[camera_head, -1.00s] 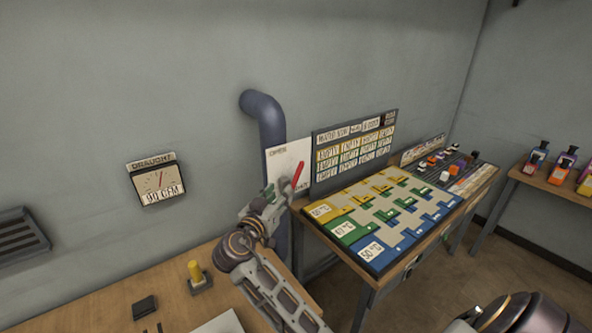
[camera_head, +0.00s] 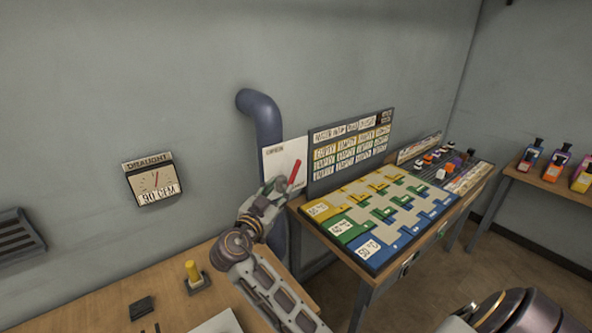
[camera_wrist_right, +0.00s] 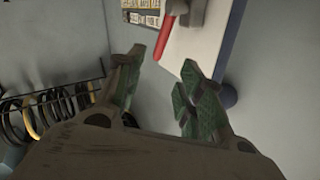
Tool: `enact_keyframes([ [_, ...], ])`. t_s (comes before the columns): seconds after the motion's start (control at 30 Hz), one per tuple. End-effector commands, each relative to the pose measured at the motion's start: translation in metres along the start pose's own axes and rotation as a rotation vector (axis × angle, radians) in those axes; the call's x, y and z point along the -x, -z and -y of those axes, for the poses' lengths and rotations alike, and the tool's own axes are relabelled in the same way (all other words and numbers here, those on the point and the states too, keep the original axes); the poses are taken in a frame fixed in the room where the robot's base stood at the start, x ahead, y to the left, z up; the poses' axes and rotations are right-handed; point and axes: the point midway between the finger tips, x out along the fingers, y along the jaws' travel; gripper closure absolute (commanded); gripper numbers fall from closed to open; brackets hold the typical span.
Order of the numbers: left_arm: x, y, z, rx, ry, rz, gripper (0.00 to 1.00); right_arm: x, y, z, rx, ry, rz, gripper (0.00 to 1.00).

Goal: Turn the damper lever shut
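The damper lever (camera_head: 294,172) is a red bar on a white plate (camera_head: 276,160) fixed by the blue-grey pipe (camera_head: 262,112). The bar slants, upper end to the right. The plate's upper left is lettered, seemingly "OPEN". My right gripper (camera_head: 279,187) is at the plate's lower part, close beside the lever. In the right wrist view the green-padded fingers (camera_wrist_right: 162,60) are apart, with the red lever (camera_wrist_right: 164,38) just ahead of the gap; I see no contact. The draught gauge (camera_head: 152,180) reads 90 CFM. My left gripper is not in view.
A table with a coloured board (camera_head: 380,215) and an upright chart (camera_head: 350,150) stands right of the plate. The right wrist view shows a rack of dark rings (camera_wrist_right: 45,110).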

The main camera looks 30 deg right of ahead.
Motion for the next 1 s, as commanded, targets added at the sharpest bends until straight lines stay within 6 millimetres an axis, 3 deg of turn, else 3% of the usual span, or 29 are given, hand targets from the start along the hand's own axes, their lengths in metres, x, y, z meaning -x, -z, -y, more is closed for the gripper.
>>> enact_keyframes([
  [0.37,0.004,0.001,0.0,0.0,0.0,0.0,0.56,-0.01,0.001,0.0,0.002,0.0,-0.001,0.62],
  [1.0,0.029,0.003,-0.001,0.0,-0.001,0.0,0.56,-0.088,0.002,0.0,0.003,-0.001,-0.001,0.62],
])
